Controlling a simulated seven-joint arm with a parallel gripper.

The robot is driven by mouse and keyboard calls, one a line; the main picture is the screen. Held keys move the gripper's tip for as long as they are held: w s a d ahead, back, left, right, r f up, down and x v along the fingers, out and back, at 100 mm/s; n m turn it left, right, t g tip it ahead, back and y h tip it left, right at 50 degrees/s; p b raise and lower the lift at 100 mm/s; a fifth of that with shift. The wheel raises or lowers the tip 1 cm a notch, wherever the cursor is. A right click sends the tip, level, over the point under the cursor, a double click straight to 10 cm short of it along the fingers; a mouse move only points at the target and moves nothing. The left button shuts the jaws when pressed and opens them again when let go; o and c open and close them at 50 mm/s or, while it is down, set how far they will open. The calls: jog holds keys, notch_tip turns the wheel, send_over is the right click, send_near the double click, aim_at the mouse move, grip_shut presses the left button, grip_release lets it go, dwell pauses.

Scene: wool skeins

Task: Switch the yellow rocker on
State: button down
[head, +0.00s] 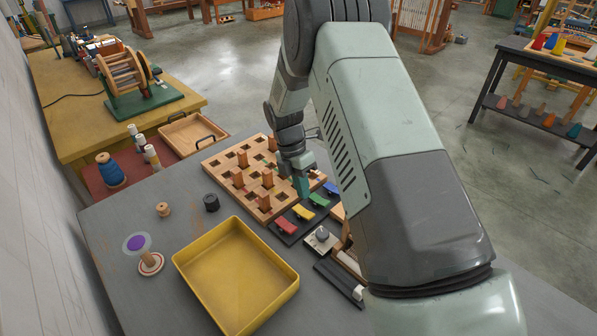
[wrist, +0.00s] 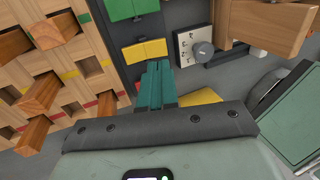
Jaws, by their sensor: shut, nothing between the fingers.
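The yellow rocker (head: 303,212) sits on a dark strip between a red rocker (head: 285,225) and a green rocker (head: 318,200). In the wrist view the yellow rocker (wrist: 145,50) lies just past my fingertips, with the green rocker (wrist: 131,8) beyond it. Which way the yellow rocker is tipped is not clear. My gripper (head: 301,187) points down near the strip, with teal fingers closed together and empty. In the wrist view the fingers (wrist: 156,72) end close to the yellow rocker; contact cannot be told.
A wooden peg board (head: 215,162) stands close on the left of the strip. A panel with a grey knob (head: 322,236) is on its right. A yellow tray (head: 240,323) lies in front. Spools and a black cylinder (head: 211,203) stand at the left; the table between is clear.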

aim_at(309, 214)
jog(key=x, duration=0.6)
jog(key=shift+s+d+f, duration=0.1)
jog(key=shift+f, duration=0.1)
dwell(0.4)
jog(key=shift+w+a+r, duration=0.2)
jog(key=shift+w+a, duration=0.35)
jog(key=shift+r, duration=0.15)
notch_tip(309, 214, up, 14)
dwell(0.5)
